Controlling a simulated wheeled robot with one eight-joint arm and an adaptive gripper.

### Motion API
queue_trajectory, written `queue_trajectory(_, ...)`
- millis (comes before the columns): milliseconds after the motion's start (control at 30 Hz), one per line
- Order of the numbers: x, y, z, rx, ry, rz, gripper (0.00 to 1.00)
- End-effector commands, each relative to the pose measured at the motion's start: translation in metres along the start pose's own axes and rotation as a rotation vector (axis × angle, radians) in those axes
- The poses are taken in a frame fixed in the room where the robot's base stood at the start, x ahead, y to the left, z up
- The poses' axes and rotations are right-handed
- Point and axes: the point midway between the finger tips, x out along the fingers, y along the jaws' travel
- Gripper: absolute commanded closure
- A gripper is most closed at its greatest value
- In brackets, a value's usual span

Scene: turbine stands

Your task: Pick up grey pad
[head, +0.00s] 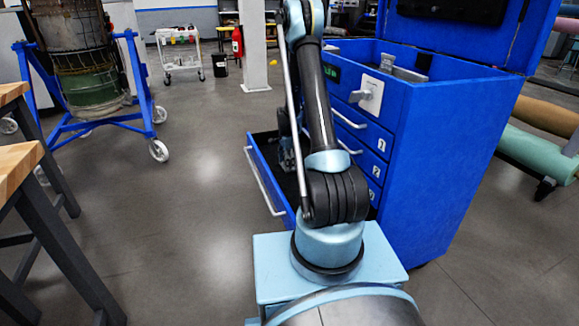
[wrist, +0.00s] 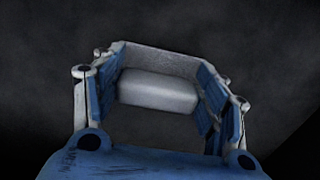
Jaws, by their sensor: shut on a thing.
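The grey pad (wrist: 158,92) is a pale, rounded block in the wrist view, between the two blue finger pads of my gripper (wrist: 160,82). The gripper is shut on it. Dark, blurred surface lies behind the pad. In the head view, the end of my arm reaches down at the open bottom drawer (head: 265,190) of the blue cabinet. My arm hides most of the gripper there, and the pad cannot be made out.
The blue cabinet (head: 430,165) has more drawers, shut, and an open top tray holding tools. A wooden-topped bench (head: 20,165) stands at the left. A blue wheeled stand (head: 85,125) holds an engine part. Rolls (head: 540,150) lie at the right. Floor left of the drawer is clear.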

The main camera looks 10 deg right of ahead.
Motion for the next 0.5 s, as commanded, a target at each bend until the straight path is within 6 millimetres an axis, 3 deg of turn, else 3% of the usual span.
queue_trajectory(267, 0.001, -0.001, -0.001, 0.001, -0.001, -0.002, 0.73)
queue_trajectory(500, -0.023, 0.0, -0.002, 0.002, 0.0, -0.002, 0.73)
